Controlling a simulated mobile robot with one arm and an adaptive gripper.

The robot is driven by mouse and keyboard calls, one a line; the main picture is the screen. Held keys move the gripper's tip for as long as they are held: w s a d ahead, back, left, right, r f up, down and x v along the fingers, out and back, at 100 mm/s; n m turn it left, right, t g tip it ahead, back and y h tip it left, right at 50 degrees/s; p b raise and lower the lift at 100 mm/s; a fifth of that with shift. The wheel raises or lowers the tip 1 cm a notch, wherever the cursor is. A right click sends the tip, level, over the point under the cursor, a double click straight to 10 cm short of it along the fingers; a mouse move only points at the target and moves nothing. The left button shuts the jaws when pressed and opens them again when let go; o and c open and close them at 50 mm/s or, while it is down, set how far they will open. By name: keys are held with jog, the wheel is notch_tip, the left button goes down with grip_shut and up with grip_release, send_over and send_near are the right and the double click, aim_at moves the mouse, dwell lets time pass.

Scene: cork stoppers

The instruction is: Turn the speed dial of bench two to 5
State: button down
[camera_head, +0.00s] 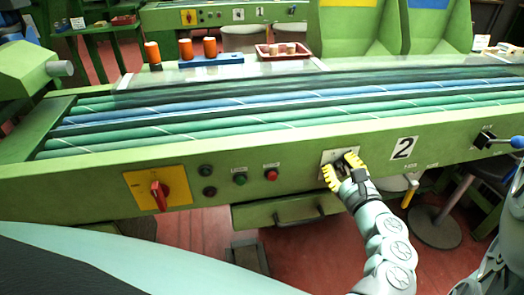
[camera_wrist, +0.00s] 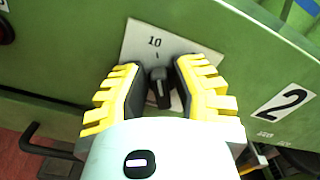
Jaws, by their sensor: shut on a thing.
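The speed dial is a small black knob (camera_wrist: 159,90) on a pale square plate (camera_wrist: 135,50) on the green front of the bench with the "2" sign (camera_head: 403,148). The plate reads "10" above the knob in the wrist view; its other marks are hidden or too small to read. My gripper (camera_head: 343,171), with yellow ridged fingers, is at the plate, and it also shows in the wrist view (camera_wrist: 157,78). Its fingers are on both sides of the knob and shut on it. In the head view the fingers mostly cover the knob.
A red rotary switch (camera_head: 159,194) on a yellow plate and several small buttons sit to the left on the bench front. A lever with a blue knob (camera_head: 517,142) juts out at the right. A stool (camera_head: 438,226) stands below right. A drawer (camera_head: 300,210) hangs underneath.

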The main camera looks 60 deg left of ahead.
jog(key=shift+f, duration=0.2)
jog(key=shift+f+n+b, duration=0.2)
jog(key=shift+n+b, duration=0.65)
jog(key=shift+n, duration=0.05)
jog(key=n+b, duration=0.1)
jog(key=n, duration=0.1)
jog(key=n+b, duration=0.1)
jog(key=shift+s+a+f+n+b, duration=0.1)
jog(key=shift+s+f+n+b, duration=0.05)
jog(key=shift+s+n+b, duration=0.15)
jog(key=n+b, duration=0.2)
jog(key=n, duration=0.1)
jog(key=shift+f, duration=0.15)
jog(key=shift+n+b, duration=1)
jog(key=shift+n, duration=0.7)
jog(key=c, duration=1.2)
grip_release()
jog(key=shift+c, duration=0.2)
jog(key=shift+o, duration=1.3)
jog(key=shift+a, duration=0.15)
